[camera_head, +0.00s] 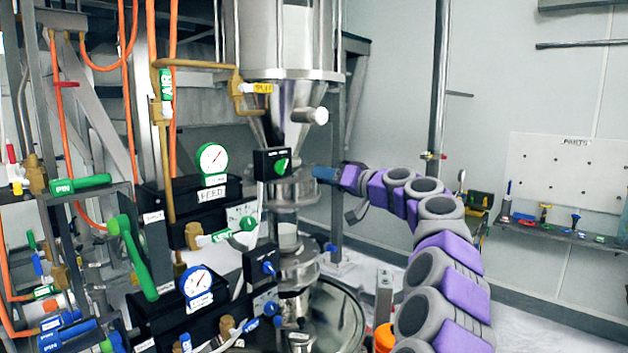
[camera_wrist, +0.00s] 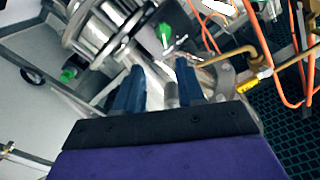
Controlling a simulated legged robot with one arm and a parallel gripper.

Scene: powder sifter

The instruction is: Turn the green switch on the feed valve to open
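The green switch (camera_head: 282,165) is a small knob on the face of a black box (camera_head: 262,160) in front of the steel hopper in the head view. The FEED label (camera_head: 212,193) is on a black panel to its left. My gripper (camera_head: 318,173) reaches in from the right; its blue fingertips are right of the switch and apart from it, near a steel flange. In the wrist view my gripper (camera_wrist: 158,76) has its two blue fingers spread with nothing held between them. Green parts (camera_wrist: 165,32) show beyond them; I cannot tell which is the switch.
The steel hopper (camera_head: 290,40) stands behind the switch. A lower black box with a blue switch (camera_head: 269,268) is below. Gauges, green handles (camera_head: 135,255) and orange hoses (camera_head: 127,90) crowd the left. A pegboard (camera_head: 570,170) hangs at right.

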